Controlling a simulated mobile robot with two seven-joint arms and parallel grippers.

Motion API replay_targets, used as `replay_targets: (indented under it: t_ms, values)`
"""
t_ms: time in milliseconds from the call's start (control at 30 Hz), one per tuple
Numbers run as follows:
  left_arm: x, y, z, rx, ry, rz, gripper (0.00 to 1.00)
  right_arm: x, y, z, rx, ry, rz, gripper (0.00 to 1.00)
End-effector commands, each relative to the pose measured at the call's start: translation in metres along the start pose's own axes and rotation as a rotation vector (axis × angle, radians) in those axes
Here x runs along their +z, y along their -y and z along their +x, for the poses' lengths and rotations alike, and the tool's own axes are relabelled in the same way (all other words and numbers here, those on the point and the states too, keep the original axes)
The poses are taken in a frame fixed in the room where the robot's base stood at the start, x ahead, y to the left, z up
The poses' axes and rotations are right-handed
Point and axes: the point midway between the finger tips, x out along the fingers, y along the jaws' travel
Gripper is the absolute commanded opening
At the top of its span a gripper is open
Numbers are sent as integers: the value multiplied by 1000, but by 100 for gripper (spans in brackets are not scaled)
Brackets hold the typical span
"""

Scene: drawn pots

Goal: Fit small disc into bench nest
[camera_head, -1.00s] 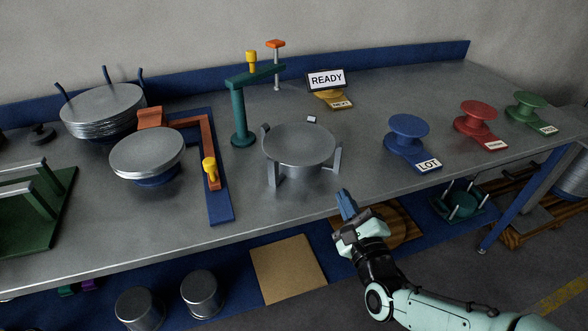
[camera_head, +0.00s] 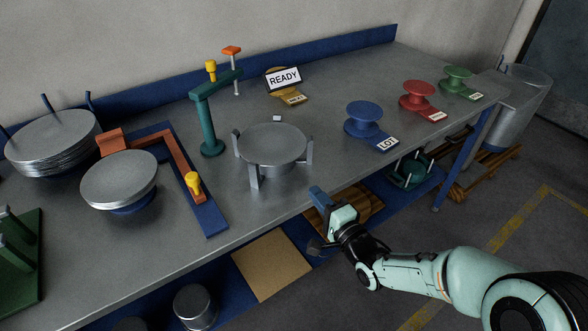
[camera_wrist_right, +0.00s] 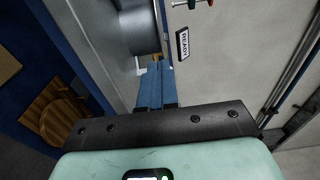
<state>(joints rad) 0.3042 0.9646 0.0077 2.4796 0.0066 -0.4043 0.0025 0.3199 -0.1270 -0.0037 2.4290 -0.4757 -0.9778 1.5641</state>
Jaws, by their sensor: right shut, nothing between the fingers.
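A round grey metal disc (camera_head: 273,142) sits among the upright posts of a nest (camera_head: 254,177) on the bench. Another grey disc (camera_head: 118,178) rests on a dark blue round base inside a blue-and-orange fixture. A stack of grey discs (camera_head: 52,140) stands at the far left. I cannot tell which is the small disc. My right gripper (camera_head: 317,192) is shut and empty, at the bench's front edge, right of and nearer than the post nest. In the right wrist view its blue fingers (camera_wrist_right: 155,86) are together, just below a grey round body (camera_wrist_right: 138,28). My left gripper is out of view.
A green post with an arm (camera_head: 209,120) stands behind the nest, near a READY sign (camera_head: 283,79). Blue (camera_head: 365,115), red (camera_head: 418,93) and green (camera_head: 457,76) spools stand to the right. A lower shelf holds a tan board (camera_head: 271,265). Bench surface before the nest is clear.

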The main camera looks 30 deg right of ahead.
Motion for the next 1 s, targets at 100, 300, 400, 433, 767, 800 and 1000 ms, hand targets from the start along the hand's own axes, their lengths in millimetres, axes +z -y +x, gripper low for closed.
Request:
replay_targets:
  t_ms: [100, 300, 400, 433, 767, 800, 1000]
  values:
    - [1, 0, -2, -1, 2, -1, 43, 1, 0, 28, 1, 3, 2, 0]
    - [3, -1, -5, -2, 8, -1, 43, 1, 0, 70, 0, 2, 4, 0]
    - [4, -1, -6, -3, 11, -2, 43, 1, 0, 85, 0, 2, 3, 0]
    - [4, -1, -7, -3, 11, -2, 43, 1, 0, 89, 0, 2, 3, 0]
    - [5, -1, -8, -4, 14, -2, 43, 1, 0, 106, 0, 0, 3, 0]
    - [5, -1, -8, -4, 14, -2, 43, 1, 0, 106, 0, 0, 3, 0]
    - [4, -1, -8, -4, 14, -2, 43, 1, 0, 106, 0, 0, 3, 0]
